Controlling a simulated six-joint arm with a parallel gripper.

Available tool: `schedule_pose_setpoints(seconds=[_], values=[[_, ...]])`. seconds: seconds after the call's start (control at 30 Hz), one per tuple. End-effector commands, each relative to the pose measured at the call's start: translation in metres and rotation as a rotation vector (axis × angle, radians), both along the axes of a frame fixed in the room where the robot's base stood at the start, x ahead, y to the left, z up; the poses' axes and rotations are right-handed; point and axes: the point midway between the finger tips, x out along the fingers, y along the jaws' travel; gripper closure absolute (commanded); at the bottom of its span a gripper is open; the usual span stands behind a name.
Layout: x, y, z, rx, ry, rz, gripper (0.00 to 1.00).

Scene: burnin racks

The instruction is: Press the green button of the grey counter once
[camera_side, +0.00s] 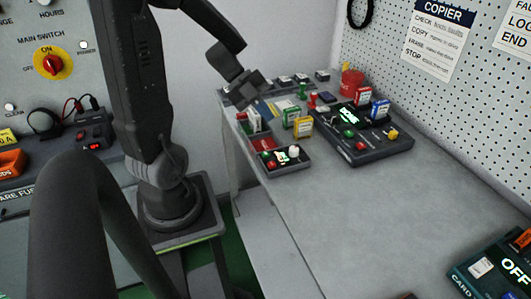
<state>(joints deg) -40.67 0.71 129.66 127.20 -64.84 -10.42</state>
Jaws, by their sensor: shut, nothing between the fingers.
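Two dark grey units with buttons stand on the grey bench; I cannot tell for sure which is the counter. My gripper (258,99) is shut and empty above the bench's back left, behind the smaller box, apart from both units.
Small yellow, white and red blocks (303,127) stand between the units, with a red cylinder (352,80) behind. Several dark modules line the back edge. A pegboard (440,120) bounds the right.

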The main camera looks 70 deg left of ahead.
Motion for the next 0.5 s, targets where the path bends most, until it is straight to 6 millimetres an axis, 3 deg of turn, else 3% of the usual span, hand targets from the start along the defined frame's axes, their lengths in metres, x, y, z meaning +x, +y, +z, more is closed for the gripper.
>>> schedule_pose_setpoints(seconds=[0.5], values=[[-0.0058, 0.0006, -0.0047, -0.01, 0.024, -0.023, 1.0]])
